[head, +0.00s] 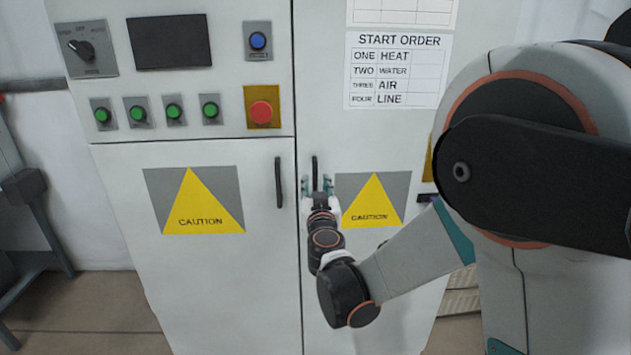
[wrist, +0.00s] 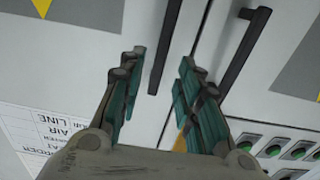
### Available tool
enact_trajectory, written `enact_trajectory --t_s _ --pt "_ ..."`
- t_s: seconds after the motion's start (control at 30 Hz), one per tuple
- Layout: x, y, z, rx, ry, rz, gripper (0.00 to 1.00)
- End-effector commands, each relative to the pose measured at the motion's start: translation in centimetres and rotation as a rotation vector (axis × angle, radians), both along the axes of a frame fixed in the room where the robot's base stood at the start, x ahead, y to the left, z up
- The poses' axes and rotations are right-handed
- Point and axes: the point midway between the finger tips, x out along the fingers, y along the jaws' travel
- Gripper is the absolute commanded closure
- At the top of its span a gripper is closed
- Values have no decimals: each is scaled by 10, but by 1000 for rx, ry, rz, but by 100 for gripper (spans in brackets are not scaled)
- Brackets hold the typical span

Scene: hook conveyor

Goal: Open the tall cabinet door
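The tall cabinet door (head: 370,275) is the right-hand grey door and is shut. Its black vertical bar handle (head: 315,168) is near its left edge. The handle also shows in the wrist view (wrist: 168,40), which is upside down. My gripper (head: 316,185) is at the handle's lower part in the head view. In the wrist view my gripper (wrist: 160,63) is open, with a teal-padded finger on each side of the handle's end. Gaps show between the handle and both fingers. I cannot tell how deep the handle sits between them.
The shorter left door (head: 220,290) has its own black handle (head: 278,182) close by, across the seam. Above it are green buttons (head: 174,111) and a red button (head: 262,112). A START ORDER sign (head: 397,70) is on the tall door. Floor shows at the lower left.

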Motion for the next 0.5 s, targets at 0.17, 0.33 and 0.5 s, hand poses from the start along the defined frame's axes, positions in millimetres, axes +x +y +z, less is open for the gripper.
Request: enact_trajectory --t_s 0.17,0.33,0.5 --pt "31 1 -1 0 0 -1 68" --pt "48 2 -1 0 0 0 68" --pt "55 2 0 0 0 0 68"
